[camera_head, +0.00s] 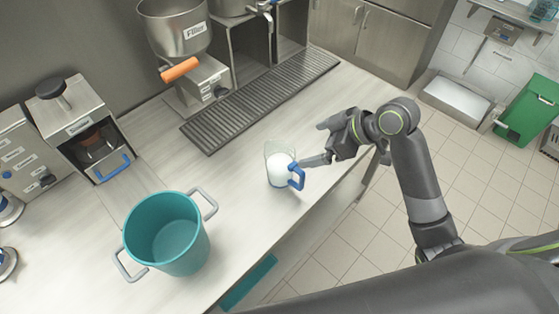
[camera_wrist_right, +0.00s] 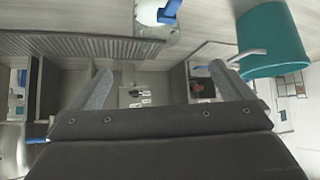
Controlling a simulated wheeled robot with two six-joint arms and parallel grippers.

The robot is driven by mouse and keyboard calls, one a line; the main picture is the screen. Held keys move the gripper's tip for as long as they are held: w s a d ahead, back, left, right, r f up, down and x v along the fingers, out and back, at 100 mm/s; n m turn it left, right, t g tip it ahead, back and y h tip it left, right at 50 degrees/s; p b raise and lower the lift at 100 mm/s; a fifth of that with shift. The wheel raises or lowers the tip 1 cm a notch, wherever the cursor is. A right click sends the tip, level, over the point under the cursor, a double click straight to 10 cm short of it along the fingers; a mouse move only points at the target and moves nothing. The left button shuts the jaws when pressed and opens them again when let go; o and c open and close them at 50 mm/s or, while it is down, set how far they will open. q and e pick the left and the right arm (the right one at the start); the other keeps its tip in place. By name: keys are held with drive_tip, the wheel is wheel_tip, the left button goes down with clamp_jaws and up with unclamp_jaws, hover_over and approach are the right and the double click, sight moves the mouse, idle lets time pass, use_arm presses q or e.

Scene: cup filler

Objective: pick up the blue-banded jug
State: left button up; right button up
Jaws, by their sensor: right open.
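The jug (camera_head: 278,168) stands upright on the counter, clear-walled with white contents and a blue handle (camera_head: 297,177) on its right side. My right gripper (camera_head: 319,143) is open and empty just to the right of the jug, one finger reaching close to the handle. I cannot tell whether that finger touches it. In the right wrist view the jug (camera_wrist_right: 153,14) shows at the top edge, partly cut off, beyond the spread fingers (camera_wrist_right: 160,82). My left gripper is not in view.
A teal pot (camera_head: 168,232) with grey handles stands left of the jug on the counter (camera_head: 236,195). A drip grate (camera_head: 262,100) runs behind, below the filler (camera_head: 178,38) with its orange handle. The counter's front edge lies close to the jug. A dispenser (camera_head: 85,125) stands at left.

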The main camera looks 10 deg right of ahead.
sight(281, 153)
drive_tip(key=p+x, duration=0.2)
drive_tip(key=x, duration=0.7)
drive_tip(key=shift+w+a+f, duration=0.15)
drive_tip(key=shift+w+a, duration=0.05)
drive_tip(key=shift+a, duration=0.1)
drive_tip(key=shift+w+a+f, duration=0.15)
drive_tip(key=shift+w+f, duration=0.05)
drive_tip(key=shift+f, duration=0.1)
drive_tip(key=shift+w+a+f+p, duration=0.25)
drive_tip(key=shift+f+p, duration=0.15)
drive_tip(key=shift+p, duration=0.1)
drive_tip(key=p+x, duration=0.1)
drive_tip(key=x, duration=0.2)
drive_tip(key=shift+d, duration=0.2)
drive_tip(key=shift+w+a+f, duration=0.3)
drive_tip(key=shift+f, duration=0.25)
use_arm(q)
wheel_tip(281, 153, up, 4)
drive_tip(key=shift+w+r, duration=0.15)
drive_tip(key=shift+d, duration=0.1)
use_arm(e)
drive_tip(key=shift+r, duration=0.1)
drive_tip(key=c, duration=1.3)
